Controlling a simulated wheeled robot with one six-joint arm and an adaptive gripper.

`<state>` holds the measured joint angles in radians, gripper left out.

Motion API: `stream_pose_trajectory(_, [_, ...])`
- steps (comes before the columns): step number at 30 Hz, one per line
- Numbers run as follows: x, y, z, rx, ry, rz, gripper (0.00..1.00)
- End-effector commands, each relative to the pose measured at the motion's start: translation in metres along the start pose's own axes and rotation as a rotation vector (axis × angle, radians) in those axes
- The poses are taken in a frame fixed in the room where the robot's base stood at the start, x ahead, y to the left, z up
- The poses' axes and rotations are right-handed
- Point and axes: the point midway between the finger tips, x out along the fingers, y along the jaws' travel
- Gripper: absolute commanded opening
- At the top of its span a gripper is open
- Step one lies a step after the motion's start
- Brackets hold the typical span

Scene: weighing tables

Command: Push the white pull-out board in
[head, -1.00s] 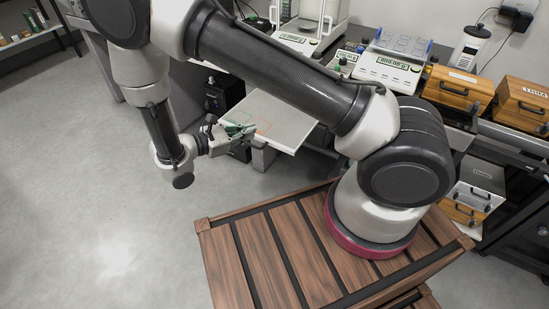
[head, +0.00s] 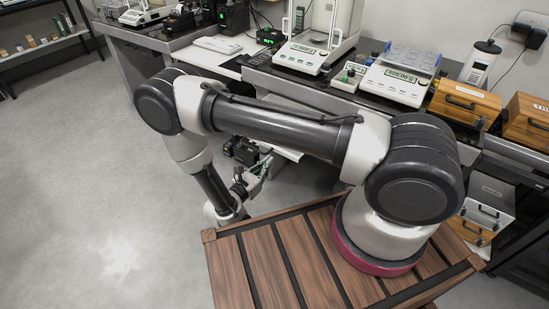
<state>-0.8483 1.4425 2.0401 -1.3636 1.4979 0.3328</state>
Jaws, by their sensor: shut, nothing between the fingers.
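The white pull-out board (head: 287,152) sticks out below the dark bench top. My arm crosses over it, so only a strip below the arm and a sliver above it show. How far it stands out is hard to tell. My gripper (head: 263,166) is shut and empty, its greenish fingers by the board's left front part. Whether the fingertips touch the board cannot be told from this angle.
Balances with displays, such as one on the right (head: 398,82), stand on the bench. Wooden boxes (head: 466,103) stand at the right. A black device (head: 243,150) sits behind the gripper. Grey floor (head: 90,180) is open at the left.

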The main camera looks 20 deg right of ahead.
Motion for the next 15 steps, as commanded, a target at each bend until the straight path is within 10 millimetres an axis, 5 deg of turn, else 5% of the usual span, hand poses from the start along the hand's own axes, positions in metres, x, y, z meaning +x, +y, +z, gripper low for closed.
stream_pose_trajectory(6, [0.034,-0.001,0.000,0.001,0.000,-0.003,0.00])
stream_pose_trajectory(15, [0.046,0.000,0.000,0.001,0.000,0.000,0.00])
